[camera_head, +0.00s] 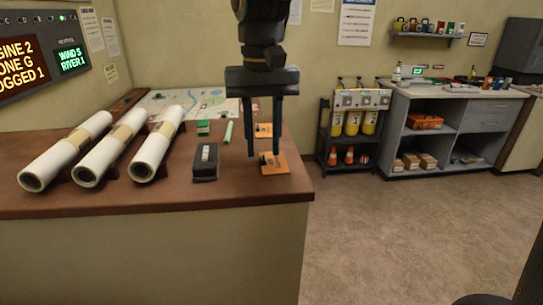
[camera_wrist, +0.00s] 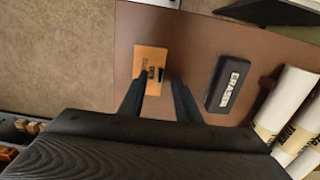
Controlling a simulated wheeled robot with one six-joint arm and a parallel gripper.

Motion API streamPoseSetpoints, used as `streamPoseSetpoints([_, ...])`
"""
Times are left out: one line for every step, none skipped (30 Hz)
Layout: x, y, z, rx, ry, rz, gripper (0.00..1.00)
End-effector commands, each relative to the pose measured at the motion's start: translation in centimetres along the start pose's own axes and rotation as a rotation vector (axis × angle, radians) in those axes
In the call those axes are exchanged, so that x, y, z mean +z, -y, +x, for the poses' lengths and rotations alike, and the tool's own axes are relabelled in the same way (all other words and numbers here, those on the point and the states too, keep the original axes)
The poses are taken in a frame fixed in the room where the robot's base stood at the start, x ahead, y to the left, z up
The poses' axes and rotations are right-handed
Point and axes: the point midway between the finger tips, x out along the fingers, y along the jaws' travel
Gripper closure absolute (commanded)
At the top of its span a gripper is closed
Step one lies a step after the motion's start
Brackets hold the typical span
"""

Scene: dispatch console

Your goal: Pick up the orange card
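An orange card (camera_head: 284,166) lies flat on the brown desktop near its right front corner, with a small dark shape on it. In the wrist view the orange card (camera_wrist: 147,60) shows dark print, and its lower part is partly hidden by my fingers. A second orange patch (camera_head: 264,129) lies farther back on the desk, partly hidden by my gripper. My gripper (camera_head: 264,155) points down over the front card with its fingers apart and nothing between them. In the wrist view my gripper (camera_wrist: 158,78) has its fingertips at the card; I cannot tell whether they touch it.
A black eraser (camera_head: 205,163) lies left of the card; the wrist view shows its label (camera_wrist: 231,84). Three white paper rolls (camera_head: 108,150) lie farther left. A green stick (camera_head: 228,132) and a map (camera_head: 190,101) lie behind. The desk (camera_head: 235,188) ends just right of the card.

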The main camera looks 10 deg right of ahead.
Motion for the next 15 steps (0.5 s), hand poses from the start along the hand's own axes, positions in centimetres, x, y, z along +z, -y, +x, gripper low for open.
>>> streamPoseSetpoints([0.1,0.0,0.6,0.001,0.002,0.0,0.7])
streamPoseSetpoints([0.0,0.0,0.8,0.0,0.001,0.0,0.7])
streamPoseSetpoints([0.1,0.0,1.1,0.0,0.001,-0.001,0.7])
streamPoseSetpoints([0.0,0.0,1.3,0.0,0.001,-0.001,0.7])
streamPoseSetpoints([0.0,0.0,1.5,0.0,0.0,-0.001,0.7])
streamPoseSetpoints([0.0,0.0,1.6,0.0,-0.001,-0.001,0.7])
streamPoseSetpoints([0.0,0.0,1.6,0.0,-0.001,-0.001,0.7])
streamPoseSetpoints([0.0,0.1,1.6,0.0,-0.001,-0.001,0.7])
streamPoseSetpoints([0.0,0.1,1.6,0.0,-0.001,-0.001,0.7])
streamPoseSetpoints([0.0,0.1,1.6,0.0,-0.001,-0.001,0.7])
streamPoseSetpoints([0.0,0.1,1.6,0.0,-0.001,-0.001,0.7])
streamPoseSetpoints([0.0,0.1,1.6,0.0,-0.001,-0.001,0.71])
streamPoseSetpoints([0.0,0.1,1.6,0.0,-0.001,-0.001,0.76])
streamPoseSetpoints([0.0,0.1,1.6,0.0,-0.001,-0.001,0.81])
streamPoseSetpoints([0.0,0.1,1.6,0.0,-0.001,-0.001,0.88])
